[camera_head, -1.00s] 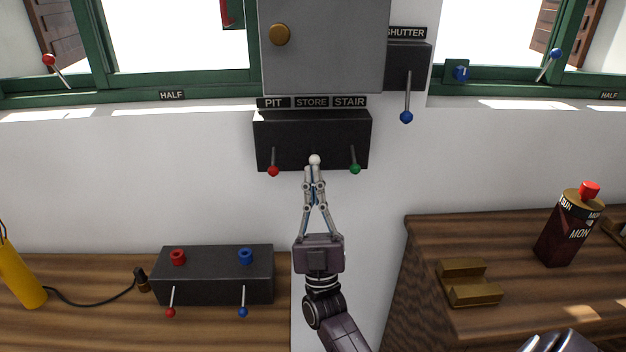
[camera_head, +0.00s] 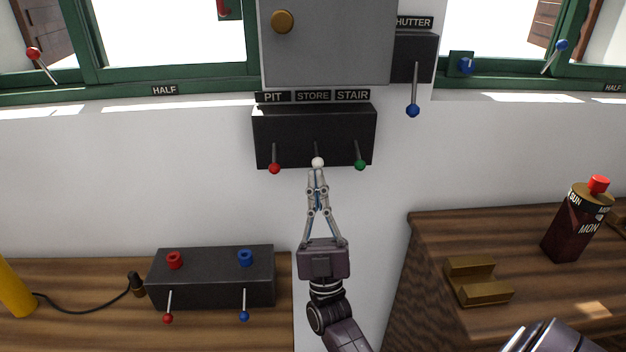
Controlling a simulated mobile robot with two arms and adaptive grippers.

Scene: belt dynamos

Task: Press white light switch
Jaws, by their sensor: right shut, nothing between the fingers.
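The white light switch (camera_head: 318,162) is a small lever with a white ball tip. It hangs from the black switch box (camera_head: 312,128) on the wall, under the STORE label (camera_head: 313,96). A red-tipped lever (camera_head: 274,168) is to its left and a green-tipped lever (camera_head: 360,165) to its right; all three point down. My right gripper (camera_head: 317,172) is shut and empty, its fingertips pointing up just below the white ball. I cannot tell whether they touch it. My left gripper is not in view.
A grey cabinet (camera_head: 340,45) is above the box, with a blue-tipped shutter lever (camera_head: 412,110) at right. Below left, a black box (camera_head: 215,280) with red and blue levers sits on a wooden bench. A dark red can (camera_head: 575,230) and brass block (camera_head: 480,282) stand at right.

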